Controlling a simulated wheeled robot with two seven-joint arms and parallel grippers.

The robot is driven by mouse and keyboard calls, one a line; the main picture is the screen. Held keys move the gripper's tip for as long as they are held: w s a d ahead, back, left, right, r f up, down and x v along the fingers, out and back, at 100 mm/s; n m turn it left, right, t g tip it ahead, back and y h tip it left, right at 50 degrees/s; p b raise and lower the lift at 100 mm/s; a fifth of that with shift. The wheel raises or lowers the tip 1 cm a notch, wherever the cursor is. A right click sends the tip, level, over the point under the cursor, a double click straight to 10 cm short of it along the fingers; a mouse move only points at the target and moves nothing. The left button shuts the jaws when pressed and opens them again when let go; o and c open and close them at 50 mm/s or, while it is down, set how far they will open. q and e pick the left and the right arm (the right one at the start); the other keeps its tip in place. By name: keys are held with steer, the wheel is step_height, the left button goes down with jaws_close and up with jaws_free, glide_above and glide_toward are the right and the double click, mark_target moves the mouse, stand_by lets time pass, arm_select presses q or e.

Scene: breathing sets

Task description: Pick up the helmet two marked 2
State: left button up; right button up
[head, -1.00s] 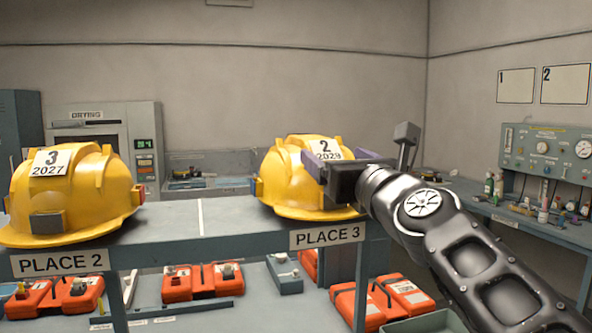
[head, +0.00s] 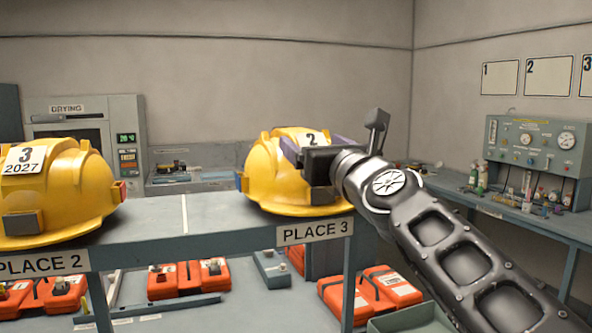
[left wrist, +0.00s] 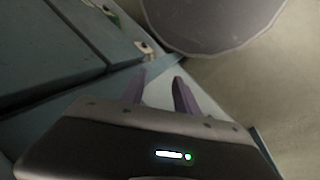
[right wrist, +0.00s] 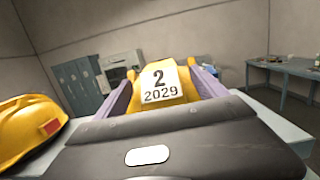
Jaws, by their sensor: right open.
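Helmet two (head: 272,180) is yellow with a white tag reading 2. It sits on the shelf over the PLACE 3 label (head: 315,231). My right gripper (head: 308,150) is open at the helmet's upper right side and hides part of the tag. In the right wrist view the helmet's tag (right wrist: 160,86), reading 2 2029, shows between the two spread purple fingers; I cannot tell whether they touch the shell. My left gripper (left wrist: 160,82) shows only in the left wrist view, its fingers apart with nothing between them.
Another yellow helmet (head: 62,195), tagged 3 2027, stands over the PLACE 2 label (head: 40,264). Orange cases (head: 188,280) lie on the level below. A drying cabinet (head: 90,135) stands behind, and a bench with a gauge panel (head: 535,145) at the right. The shelf between the helmets is clear.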

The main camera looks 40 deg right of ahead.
mark_target(304, 132)
steer(key=x, duration=0.5)
steer(key=shift+w+p, duration=0.15)
steer(key=shift+p, duration=0.2)
steer(key=shift+c, duration=0.4)
steer(key=shift+f, duration=0.1)
jaws_close()
stand_by(0.6)
